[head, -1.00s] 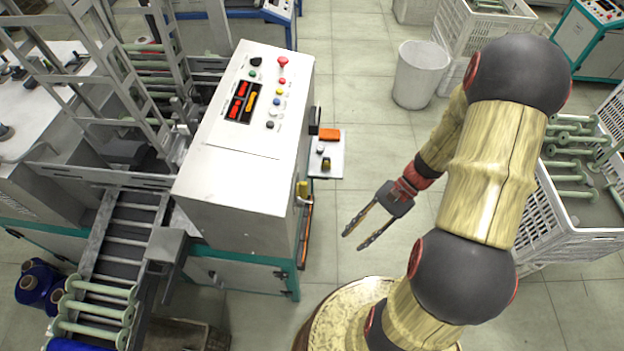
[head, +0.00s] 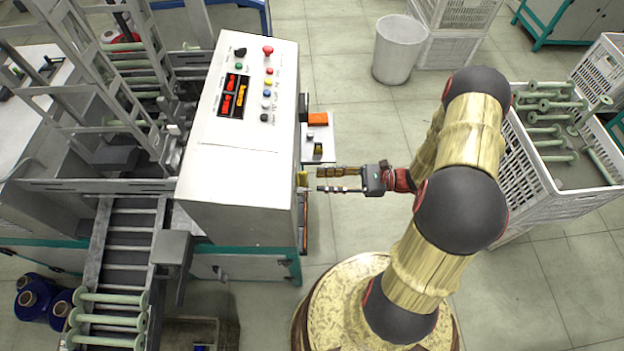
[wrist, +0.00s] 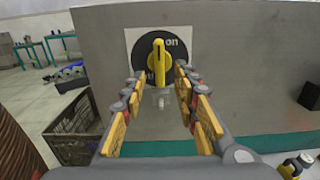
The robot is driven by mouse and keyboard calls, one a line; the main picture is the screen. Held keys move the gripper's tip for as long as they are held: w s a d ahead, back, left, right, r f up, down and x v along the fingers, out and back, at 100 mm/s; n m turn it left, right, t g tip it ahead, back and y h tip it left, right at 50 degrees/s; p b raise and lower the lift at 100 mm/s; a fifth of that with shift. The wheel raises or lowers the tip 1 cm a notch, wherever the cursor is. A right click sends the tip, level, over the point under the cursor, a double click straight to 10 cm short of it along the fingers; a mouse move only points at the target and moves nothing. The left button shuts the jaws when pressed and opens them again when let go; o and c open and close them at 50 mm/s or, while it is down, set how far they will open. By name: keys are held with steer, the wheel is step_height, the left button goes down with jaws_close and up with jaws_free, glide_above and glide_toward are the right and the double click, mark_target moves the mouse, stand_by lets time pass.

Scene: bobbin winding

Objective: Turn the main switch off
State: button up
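The main switch (wrist: 160,62) is a yellow rotary handle on a black disc with a white plate, on the side of the grey machine cabinet. In the wrist view its handle stands upright, and "on" shows at the disc's upper right; the lower label is partly hidden. In the head view only the yellow handle (head: 302,179) shows at the cabinet's right side. My gripper (head: 318,180) is open, its fingers pointing left at the switch. In the wrist view the fingertips of my gripper (wrist: 158,75) are on either side of the handle, with a gap on each side; I see no contact.
The control panel (head: 245,95) with buttons tops the cabinet. A small shelf (head: 320,150) with an orange block juts out beyond the switch. A white crate of green bobbins (head: 520,165) stands right of my arm. A dark crate (wrist: 75,130) sits at the lower left.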

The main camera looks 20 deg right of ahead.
mark_target(302, 180)
steer(key=shift+x, duration=2.05)
steer(key=c, duration=0.8)
